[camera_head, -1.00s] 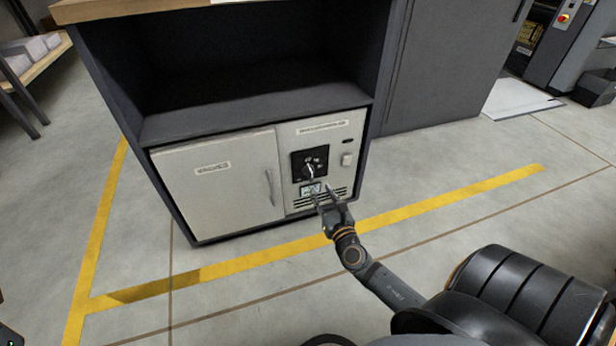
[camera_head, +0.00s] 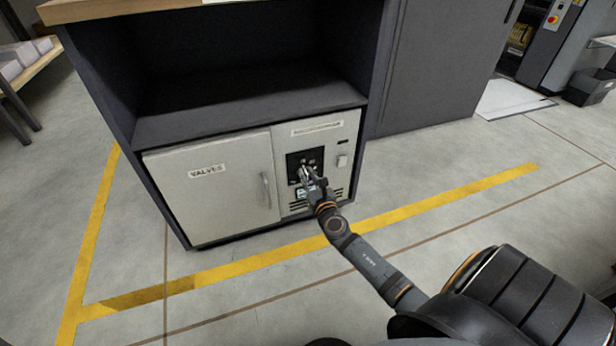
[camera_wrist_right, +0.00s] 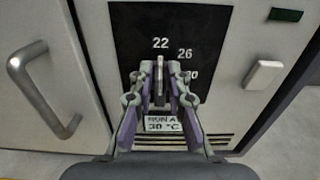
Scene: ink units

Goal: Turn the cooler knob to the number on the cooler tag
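The white cooler panel (camera_head: 320,137) has a black dial plate (camera_head: 302,158) with white numbers. In the right wrist view the plate (camera_wrist_right: 128,40) shows 22 at the top, 26 to its right and a partly covered 30. The cooler knob (camera_wrist_right: 160,72) is a thin upright bar under the 22. My right gripper (camera_head: 305,175) is at the knob, its fingers (camera_wrist_right: 160,88) drawn close on both sides of the bar. The cooler tag (camera_wrist_right: 163,124) sits below, partly hidden by the fingers; its number is not legible. My left gripper is out of view.
A white door labelled VALVES (camera_head: 208,190) with a metal handle (camera_head: 265,190) is left of the panel. A small white switch (camera_wrist_right: 264,75) is right of the dial. Vent slots (camera_wrist_right: 218,139) lie below. Floor in front is clear.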

